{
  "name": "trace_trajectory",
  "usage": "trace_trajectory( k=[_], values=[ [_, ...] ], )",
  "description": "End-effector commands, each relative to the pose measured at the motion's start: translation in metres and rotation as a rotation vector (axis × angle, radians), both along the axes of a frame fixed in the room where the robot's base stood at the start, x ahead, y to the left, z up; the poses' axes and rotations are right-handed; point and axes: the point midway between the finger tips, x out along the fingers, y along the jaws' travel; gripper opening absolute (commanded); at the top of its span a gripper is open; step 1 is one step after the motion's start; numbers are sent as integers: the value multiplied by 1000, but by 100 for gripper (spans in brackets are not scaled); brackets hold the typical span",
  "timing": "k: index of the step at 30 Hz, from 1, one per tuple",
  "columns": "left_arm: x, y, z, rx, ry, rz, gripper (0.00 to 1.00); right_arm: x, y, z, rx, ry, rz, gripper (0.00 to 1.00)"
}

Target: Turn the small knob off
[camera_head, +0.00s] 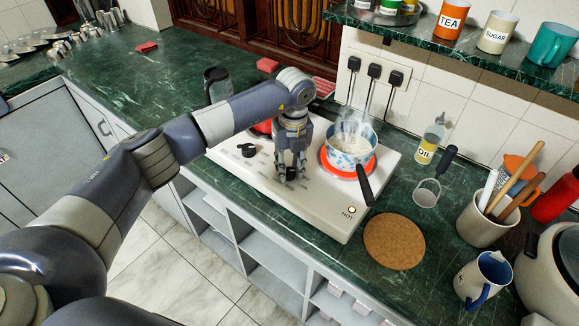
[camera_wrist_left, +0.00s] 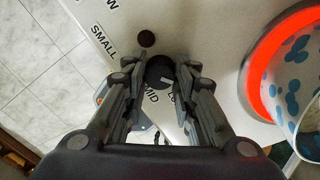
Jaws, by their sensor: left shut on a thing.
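My left gripper (camera_head: 291,178) is lowered over the front of the white cooktop (camera_head: 325,205), with its fingers pointing down. In the left wrist view the dark round small knob (camera_wrist_left: 160,72) sits between the two fingertips, and the left gripper (camera_wrist_left: 160,77) is shut on it. Printed labels around it include SMALL and MID; others are partly covered by the fingers. The knob carries a short white mark. In the head view the knob is mostly hidden by the fingers. My right gripper is not in view.
A steaming blue-and-white pot (camera_head: 349,148) stands on the glowing red burner (camera_head: 336,172), its black handle (camera_head: 365,185) reaching toward the front right. Another black knob (camera_head: 247,150) is to the left. A small light (camera_head: 352,210) glows near HOT. A cork mat (camera_head: 394,242) lies right.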

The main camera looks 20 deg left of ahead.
Motion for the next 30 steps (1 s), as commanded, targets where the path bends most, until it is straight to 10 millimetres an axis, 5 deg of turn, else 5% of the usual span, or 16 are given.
trace_trajectory(
  k=[16,17,19,30],
  values=[
    [2,0,2,-1,-5,29,2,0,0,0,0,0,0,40],
    [2,0,2,-1,-5,29,28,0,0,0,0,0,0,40],
    [2,0,2,-1,-5,28,44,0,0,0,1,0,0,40],
    [1,0,2,-1,-2,26,47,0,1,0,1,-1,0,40]
  ],
)
